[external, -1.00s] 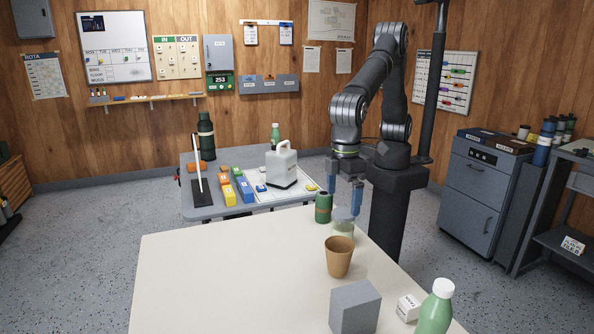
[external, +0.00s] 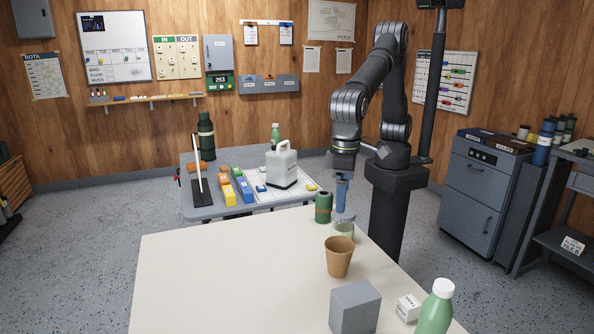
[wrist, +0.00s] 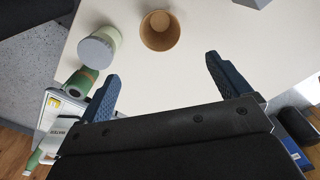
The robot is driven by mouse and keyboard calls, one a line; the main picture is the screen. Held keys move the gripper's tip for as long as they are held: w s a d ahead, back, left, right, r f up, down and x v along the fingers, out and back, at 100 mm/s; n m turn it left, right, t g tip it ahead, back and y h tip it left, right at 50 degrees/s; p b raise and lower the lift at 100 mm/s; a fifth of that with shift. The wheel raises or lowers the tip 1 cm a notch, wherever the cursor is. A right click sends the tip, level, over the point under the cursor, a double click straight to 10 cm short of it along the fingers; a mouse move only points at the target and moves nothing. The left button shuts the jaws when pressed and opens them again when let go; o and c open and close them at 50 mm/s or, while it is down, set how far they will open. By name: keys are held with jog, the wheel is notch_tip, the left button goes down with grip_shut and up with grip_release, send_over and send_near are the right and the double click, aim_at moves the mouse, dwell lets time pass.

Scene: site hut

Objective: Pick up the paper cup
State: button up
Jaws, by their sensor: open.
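The brown paper cup (external: 339,258) stands upright on the pale table (external: 220,270), open end up. In the wrist view the cup (wrist: 160,31) shows near the top, ahead of the fingers and between their lines, apart from both. My gripper (wrist: 161,80) is open and empty, with its two blue fingers wide apart. In the external view my gripper (external: 342,190) hangs above the table's far edge, behind the cup, and one finger hides the other.
A pale green jar with a grey lid (external: 343,226) stands just behind the cup, close to my gripper. A dark green can (external: 323,208) is beside it. A grey block (external: 355,308), a small white box (external: 407,308) and a green bottle (external: 436,308) stand nearer the front. The table's left side is clear.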

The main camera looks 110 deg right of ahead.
jog(key=m, duration=0.9)
send_near(340, 245)
jog(key=a+f, duration=0.1)
jog(key=f, duration=0.1)
jog(key=w+a+f, duration=0.1)
jog(key=f, duration=0.4)
jog(key=shift+w+a+f, duration=0.3)
jog(key=shift+w+a, duration=0.1)
jog(key=c, duration=1)
